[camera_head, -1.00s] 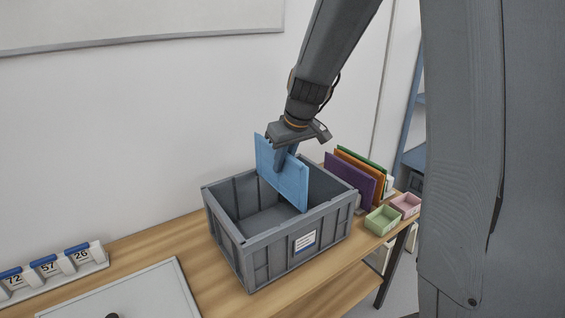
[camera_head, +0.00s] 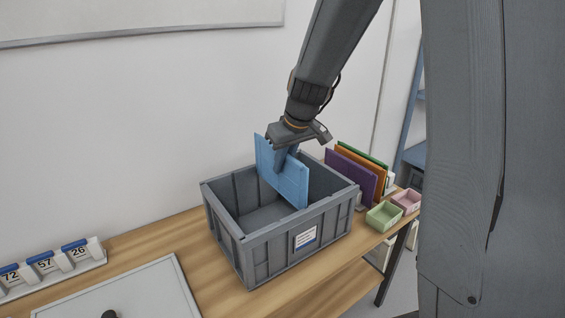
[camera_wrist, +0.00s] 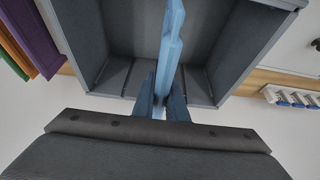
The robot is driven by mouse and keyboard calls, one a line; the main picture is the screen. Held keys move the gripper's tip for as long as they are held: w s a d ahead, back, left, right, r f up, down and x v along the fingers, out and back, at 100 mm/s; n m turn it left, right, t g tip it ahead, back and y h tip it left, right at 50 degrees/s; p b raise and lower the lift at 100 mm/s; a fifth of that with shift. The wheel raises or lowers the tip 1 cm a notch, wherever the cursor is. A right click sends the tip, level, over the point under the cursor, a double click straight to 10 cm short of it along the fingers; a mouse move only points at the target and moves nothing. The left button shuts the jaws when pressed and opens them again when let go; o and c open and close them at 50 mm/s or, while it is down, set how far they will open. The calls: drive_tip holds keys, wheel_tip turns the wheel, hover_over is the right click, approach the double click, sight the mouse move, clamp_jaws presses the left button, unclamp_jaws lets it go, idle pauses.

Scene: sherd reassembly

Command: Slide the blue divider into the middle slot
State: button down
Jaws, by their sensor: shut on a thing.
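The blue divider (camera_head: 284,176) is a flat upright panel, partly inside the grey crate (camera_head: 243,248) and partly above its rim. My gripper (camera_head: 286,160) is shut on the divider's upper edge. In the wrist view the divider (camera_wrist: 172,40) shows edge-on between my gripper's fingers (camera_wrist: 160,105). The crate's walls have vertical ribs and grooves, and the wrist view shows grooves on the wall (camera_wrist: 115,75) near the fingers.
Purple (camera_head: 350,177), orange (camera_head: 362,172) and green (camera_head: 372,155) panels stand right of the crate. Green (camera_head: 384,217) and pink (camera_head: 407,201) bins sit at the table's right end. A numbered rack (camera_head: 50,268) and a pale board (camera_head: 130,295) lie at the left. A wall stands behind.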

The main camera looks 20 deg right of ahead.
sight(289, 191)
drive_tip(key=shift+f+b, duration=2.45)
drive_tip(key=shift+f, duration=0.65)
drive_tip(key=shift+f, duration=0.1)
wheel_tip(289, 191, down, 9)
drive_tip(key=b, duration=0.8)
idle(0.4)
drive_tip(key=c, duration=1.7)
unclamp_jaws()
drive_tip(key=shift+r, duration=0.25)
drive_tip(key=shift+v, duration=3.85)
drive_tip(key=shift+p, duration=0.35)
